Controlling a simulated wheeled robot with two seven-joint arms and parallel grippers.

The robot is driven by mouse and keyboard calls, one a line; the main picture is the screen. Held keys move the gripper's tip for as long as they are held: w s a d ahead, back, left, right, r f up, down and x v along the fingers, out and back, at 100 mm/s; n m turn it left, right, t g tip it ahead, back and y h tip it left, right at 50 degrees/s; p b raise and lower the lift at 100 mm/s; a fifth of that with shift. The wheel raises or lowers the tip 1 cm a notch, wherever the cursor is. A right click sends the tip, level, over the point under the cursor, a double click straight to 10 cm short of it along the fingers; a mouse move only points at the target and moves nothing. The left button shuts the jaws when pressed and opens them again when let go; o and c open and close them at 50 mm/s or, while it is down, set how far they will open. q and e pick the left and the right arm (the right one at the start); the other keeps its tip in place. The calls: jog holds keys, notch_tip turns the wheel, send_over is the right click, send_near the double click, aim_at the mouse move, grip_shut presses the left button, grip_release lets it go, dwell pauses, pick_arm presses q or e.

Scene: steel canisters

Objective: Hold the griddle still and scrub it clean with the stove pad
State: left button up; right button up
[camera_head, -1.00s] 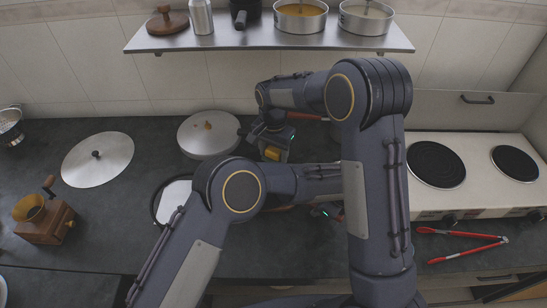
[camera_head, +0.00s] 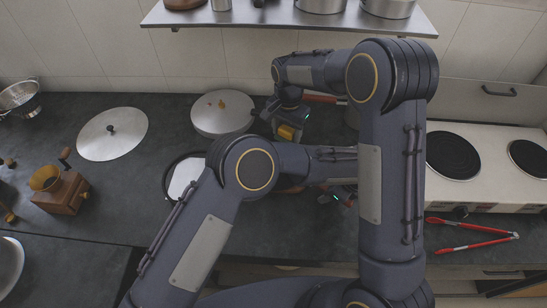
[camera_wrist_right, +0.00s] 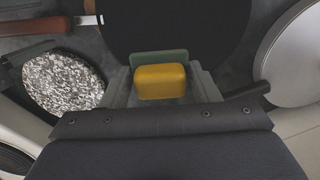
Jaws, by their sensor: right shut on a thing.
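My right gripper (camera_head: 290,128) is shut on the stove pad, a yellow block (camera_wrist_right: 161,81) with a green layer (camera_wrist_right: 158,57), seen in the right wrist view. The black round griddle (camera_wrist_right: 180,28) fills the top middle of that view, beyond the pad. I cannot tell whether the pad touches it. In the head view my arms hide most of the griddle. My left gripper (camera_head: 338,196) is partly hidden behind my right arm, and its fingers cannot be made out.
A lidded pot (camera_head: 222,113) stands left of my right gripper. A dark-rimmed round thing with a white inside (camera_head: 184,176) is partly behind my left arm. A speckled disc (camera_wrist_right: 63,82) lies beside the pad. Red tongs (camera_head: 470,235) lie before the stove (camera_head: 490,190).

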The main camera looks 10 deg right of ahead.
pick_arm(q)
jog(key=v, duration=0.7)
jog(key=shift+s+r, duration=0.1)
jog(key=shift+r, duration=0.15)
jog(key=shift+s, duration=0.1)
pick_arm(e)
jog(key=shift+s, duration=0.1)
